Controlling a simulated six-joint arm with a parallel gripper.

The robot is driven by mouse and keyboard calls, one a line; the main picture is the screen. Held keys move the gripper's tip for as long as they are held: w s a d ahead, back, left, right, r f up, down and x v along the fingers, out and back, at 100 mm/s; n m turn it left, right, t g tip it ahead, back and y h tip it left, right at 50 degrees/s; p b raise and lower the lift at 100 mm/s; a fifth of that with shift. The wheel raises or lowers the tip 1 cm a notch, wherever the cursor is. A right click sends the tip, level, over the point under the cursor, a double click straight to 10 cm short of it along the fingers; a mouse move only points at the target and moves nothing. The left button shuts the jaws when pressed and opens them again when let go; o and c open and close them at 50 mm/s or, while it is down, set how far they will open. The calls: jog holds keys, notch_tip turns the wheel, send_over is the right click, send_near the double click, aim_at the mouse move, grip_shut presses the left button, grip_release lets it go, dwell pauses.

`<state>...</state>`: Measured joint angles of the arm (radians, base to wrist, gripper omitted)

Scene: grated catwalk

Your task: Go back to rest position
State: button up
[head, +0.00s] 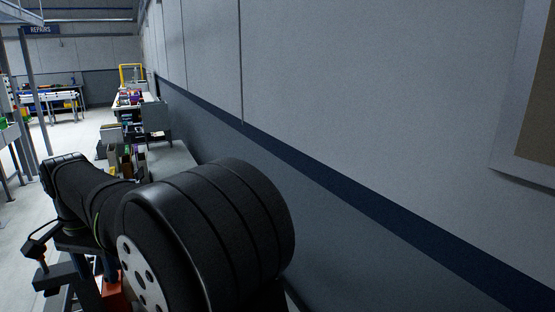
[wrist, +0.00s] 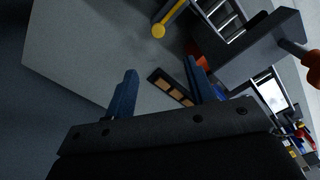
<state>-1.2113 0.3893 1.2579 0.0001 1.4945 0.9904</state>
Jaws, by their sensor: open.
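My gripper (wrist: 161,65) shows in the wrist view with its two blue fingers spread apart. Nothing is held between them. Beyond the fingers is a plain grey surface (wrist: 85,50). A dark narrow holder with tan squares (wrist: 170,87) shows past the gap, near the right finger; its distance is hard to tell. In the head view my own black arm fills the lower left, and I cannot make out the gripper's fingers there.
A grey wall (head: 340,80) with a dark blue stripe runs along the right. A grey table with upright boxes (head: 172,160) stands beyond my arm, and a cluttered workbench (head: 140,103) behind it. Open floor (head: 75,140) lies at left. The wrist view shows a yellow-ended bar (wrist: 160,29).

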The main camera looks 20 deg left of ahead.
jog(key=shift+s+a+f+n, duration=0.1)
jog(key=shift+s+a+n, duration=0.15)
jog(key=shift+n, duration=0.65)
jog(key=shift+s+a+f+n, duration=0.1)
jog(key=shift+s+a+n, duration=0.1)
jog(key=shift+n, duration=0.7)
jog(key=shift+c, duration=0.2)
grip_shut()
jog(key=w+d+f+m+g+y, duration=0.9)
jog(key=w+d+f+m+g, duration=0.35)
jog(key=w+f, duration=0.35)
jog(key=r+x, duration=0.1)
jog(key=x, duration=1.3)
jog(key=shift+a+m, duration=0.2)
jog(key=shift+m, duration=0.25)
